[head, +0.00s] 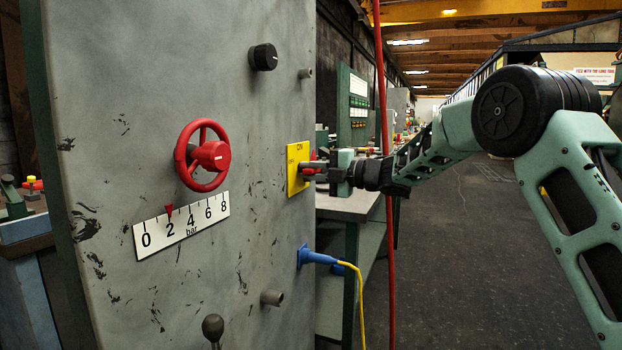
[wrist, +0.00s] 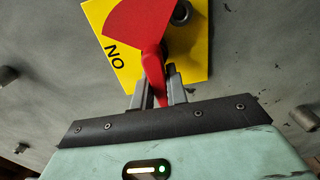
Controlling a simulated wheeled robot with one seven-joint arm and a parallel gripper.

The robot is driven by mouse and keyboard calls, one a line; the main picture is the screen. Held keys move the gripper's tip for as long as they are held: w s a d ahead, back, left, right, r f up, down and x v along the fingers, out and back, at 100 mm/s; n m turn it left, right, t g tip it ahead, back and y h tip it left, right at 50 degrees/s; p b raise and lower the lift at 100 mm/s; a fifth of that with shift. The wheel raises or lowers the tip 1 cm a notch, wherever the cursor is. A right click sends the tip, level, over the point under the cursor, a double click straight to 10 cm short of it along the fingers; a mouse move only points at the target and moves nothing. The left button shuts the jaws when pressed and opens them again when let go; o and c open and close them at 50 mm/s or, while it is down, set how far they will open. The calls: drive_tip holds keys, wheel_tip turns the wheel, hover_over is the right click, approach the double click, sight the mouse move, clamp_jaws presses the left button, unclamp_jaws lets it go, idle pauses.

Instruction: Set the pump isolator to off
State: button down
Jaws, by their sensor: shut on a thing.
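The pump isolator is a yellow plate (head: 294,183) with a red handle (head: 311,169) on the right part of the grey panel. ON is printed at the plate's top and smaller lettering at its left. My gripper (head: 324,170) reaches in from the right and is shut on the handle. In the wrist view, the red handle (wrist: 153,62) stands between the two grey fingers (wrist: 158,82). ON shows at the lower left of the yellow plate (wrist: 197,72) there. The gripper hides part of the handle in the head view, and I cannot tell its exact setting.
A red handwheel (head: 209,156) and a bar scale (head: 182,226) sit left of the isolator. A black knob (head: 264,57) is above, a blue plug (head: 316,257) with a yellow cable below. A red hose (head: 387,230) hangs near my wrist. Open floor (head: 470,260) lies right.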

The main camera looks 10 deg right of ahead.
drive_tip(key=shift+f, duration=0.1)
idle(0.3)
drive_tip(key=c, duration=1.4)
unclamp_jaws()
drive_tip(key=shift+d, duration=0.15)
drive_tip(key=v, duration=1.7)
drive_tip(key=shift+s, duration=0.15)
